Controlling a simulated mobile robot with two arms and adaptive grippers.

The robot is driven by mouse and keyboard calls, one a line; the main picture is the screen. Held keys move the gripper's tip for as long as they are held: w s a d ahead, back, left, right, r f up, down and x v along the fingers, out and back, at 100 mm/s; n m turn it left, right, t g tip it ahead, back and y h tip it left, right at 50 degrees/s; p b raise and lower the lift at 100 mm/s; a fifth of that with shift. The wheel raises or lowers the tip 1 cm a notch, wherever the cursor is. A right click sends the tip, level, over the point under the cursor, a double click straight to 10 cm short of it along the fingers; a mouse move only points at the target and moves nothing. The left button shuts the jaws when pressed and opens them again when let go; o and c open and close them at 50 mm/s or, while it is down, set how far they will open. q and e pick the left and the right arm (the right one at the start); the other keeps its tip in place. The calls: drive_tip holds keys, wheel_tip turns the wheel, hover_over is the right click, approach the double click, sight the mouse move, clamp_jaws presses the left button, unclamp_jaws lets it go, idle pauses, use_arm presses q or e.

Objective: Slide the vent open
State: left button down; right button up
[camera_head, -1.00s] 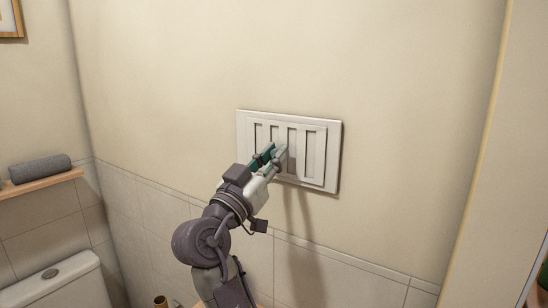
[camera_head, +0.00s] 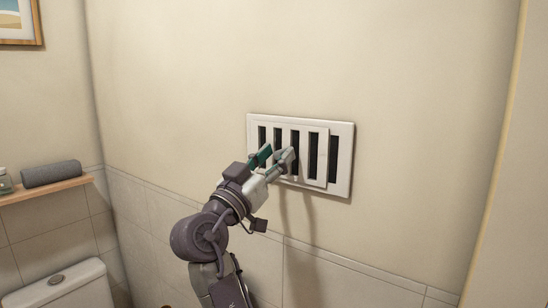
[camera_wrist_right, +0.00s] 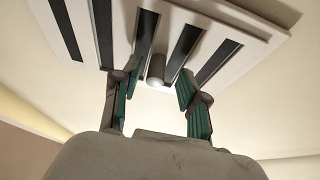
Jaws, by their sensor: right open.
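The white vent (camera_head: 342,150) is set in the wall ahead, with several upright slots. Its slots now show dark openings between the white bars. In the right wrist view, the vent (camera_wrist_right: 225,32) fills the top, with dark strips and a small rounded knob (camera_wrist_right: 155,70) near its lower edge. My right gripper (camera_head: 275,155) is at the lower left-middle of the vent. Its fingers are apart, and in the right wrist view the gripper (camera_wrist_right: 153,95) has the knob between and just beyond its fingertips. I cannot tell if a finger touches it. My left gripper is out of view.
A wooden shelf (camera_head: 45,190) with a rolled grey towel (camera_head: 51,173) is on the left wall. A white toilet tank (camera_head: 62,285) stands below it. A framed picture (camera_head: 20,22) hangs at upper left. The wall around the vent is bare.

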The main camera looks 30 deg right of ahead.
drive_tip(key=v, duration=0.7)
drive_tip(key=shift+a, duration=0.25)
